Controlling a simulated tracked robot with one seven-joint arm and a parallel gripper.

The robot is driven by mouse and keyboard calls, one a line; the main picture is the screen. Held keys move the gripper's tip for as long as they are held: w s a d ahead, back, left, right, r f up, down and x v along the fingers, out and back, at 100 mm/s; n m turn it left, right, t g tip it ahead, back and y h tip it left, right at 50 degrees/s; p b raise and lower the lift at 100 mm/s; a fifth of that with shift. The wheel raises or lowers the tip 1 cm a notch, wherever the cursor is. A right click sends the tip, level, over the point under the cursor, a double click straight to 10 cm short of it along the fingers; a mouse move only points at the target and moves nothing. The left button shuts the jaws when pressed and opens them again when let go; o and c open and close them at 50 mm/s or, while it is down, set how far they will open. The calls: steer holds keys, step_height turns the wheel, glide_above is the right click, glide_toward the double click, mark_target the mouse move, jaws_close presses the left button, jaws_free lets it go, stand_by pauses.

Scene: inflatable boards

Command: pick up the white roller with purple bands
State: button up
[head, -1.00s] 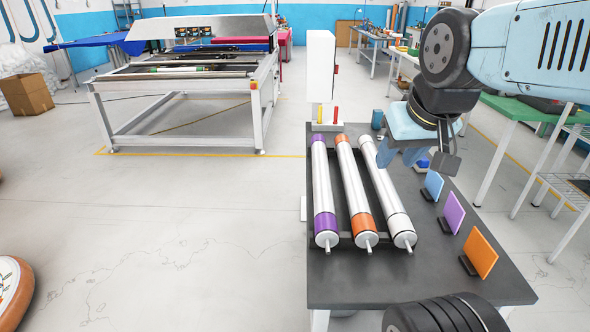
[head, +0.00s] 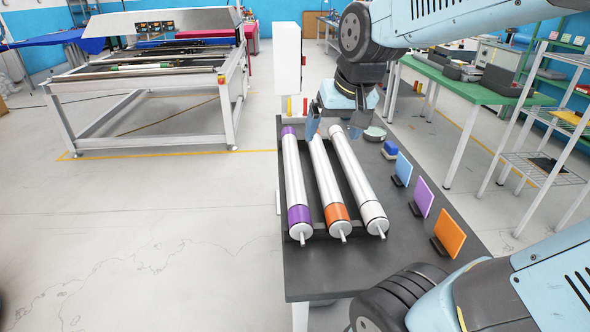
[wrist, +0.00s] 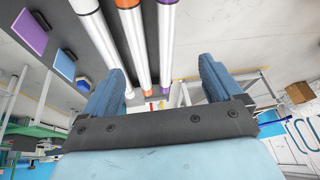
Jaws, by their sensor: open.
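The white roller with purple bands (head: 294,175) lies leftmost of three rollers on a dark table (head: 405,240) in the head view. In the wrist view it (wrist: 166,45) runs down from the top, in line with the gap between the fingers. My gripper (head: 335,124) is open and empty, above the far part of the rollers, to the right of the purple-banded one. Its blue fingers also show in the wrist view (wrist: 163,70), apart from each other. The fingers hide the far ends of the other rollers in the head view.
An orange-banded roller (head: 324,180) lies right beside it, then a roller with pale bands (head: 358,180). Blue (head: 403,168), purple (head: 423,197) and orange (head: 448,238) upright plates line the table's right side. A white box on a post (head: 287,58) stands behind the table.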

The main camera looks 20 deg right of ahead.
steer(key=w+a+f+g, duration=0.1)
steer(key=w+f, duration=0.5)
steer(key=w, duration=0.5)
steer(key=m+h, duration=0.1)
steer(key=h, duration=0.3)
glide_toward(292, 164)
steer(key=x, duration=0.7)
steer(key=shift+d+r, duration=0.1)
steer(key=shift+d, duration=0.05)
steer(key=shift+a+x, duration=0.15)
steer(key=shift+x, duration=1.2)
steer(key=shift+a+x, duration=0.1)
steer(key=shift+x, duration=1.2)
steer(key=c, duration=1.7)
